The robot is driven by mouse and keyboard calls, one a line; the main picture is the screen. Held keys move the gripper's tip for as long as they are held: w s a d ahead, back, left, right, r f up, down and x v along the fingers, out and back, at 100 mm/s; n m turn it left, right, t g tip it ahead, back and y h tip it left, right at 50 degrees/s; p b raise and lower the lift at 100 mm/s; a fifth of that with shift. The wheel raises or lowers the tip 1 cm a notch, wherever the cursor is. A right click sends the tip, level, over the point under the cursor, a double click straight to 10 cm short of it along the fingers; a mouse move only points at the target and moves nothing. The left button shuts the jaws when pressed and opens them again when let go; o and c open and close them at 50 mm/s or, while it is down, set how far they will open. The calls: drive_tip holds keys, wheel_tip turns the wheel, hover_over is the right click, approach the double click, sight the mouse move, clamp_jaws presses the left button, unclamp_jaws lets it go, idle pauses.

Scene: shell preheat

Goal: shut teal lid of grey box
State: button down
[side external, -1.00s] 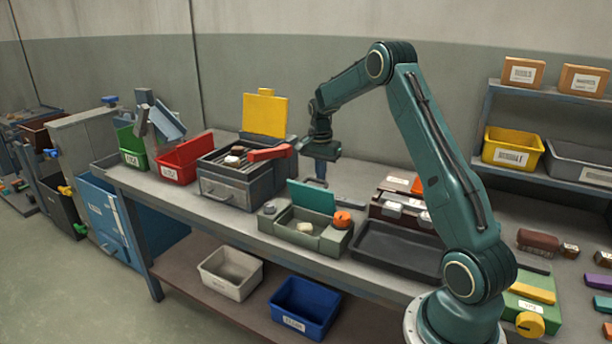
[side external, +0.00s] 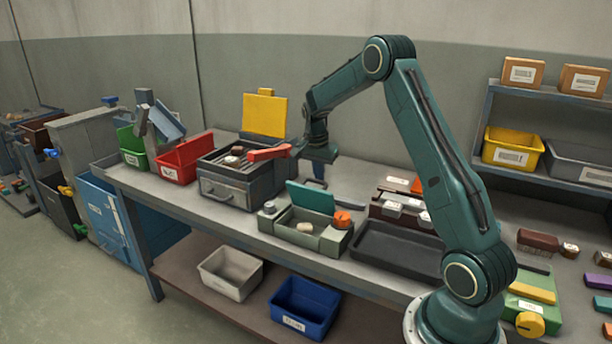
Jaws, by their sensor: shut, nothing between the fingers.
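The grey box (side external: 328,241) stands on the workbench near its middle, with a pale piece (side external: 304,227) inside. Its teal lid (side external: 311,197) stands open, raised at the back and leaning a little backward. A grey knob (side external: 269,207) and an orange knob (side external: 342,218) sit at the box's two sides. My gripper (side external: 318,184) points down behind the lid's upper edge. Its fingers are shut and empty, and their tips are partly hidden behind the lid. I cannot tell whether they touch it.
A grill box (side external: 227,190) with a raised yellow lid (side external: 264,114) and a red handle (side external: 268,153) stands close to the left. A black tray (side external: 395,252) lies to the right. Red (side external: 179,173) and green bins (side external: 131,158) stand further left.

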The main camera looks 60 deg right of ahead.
sight(308, 188)
drive_tip(key=a+h, duration=0.4)
drive_tip(key=a, duration=0.1)
drive_tip(key=a+h, duration=0.2)
drive_tip(key=shift+a+f+h, duration=0.3)
drive_tip(key=shift+f+h, duration=0.05)
drive_tip(key=shift+h, duration=0.05)
drive_tip(key=a+f+h, duration=0.2)
drive_tip(key=a+h, duration=0.1)
drive_tip(key=shift+a+h, duration=0.15)
drive_tip(key=shift+h, duration=0.15)
drive_tip(key=shift+a+f, duration=1)
drive_tip(key=shift+f, duration=0.05)
drive_tip(key=shift+f, duration=0.15)
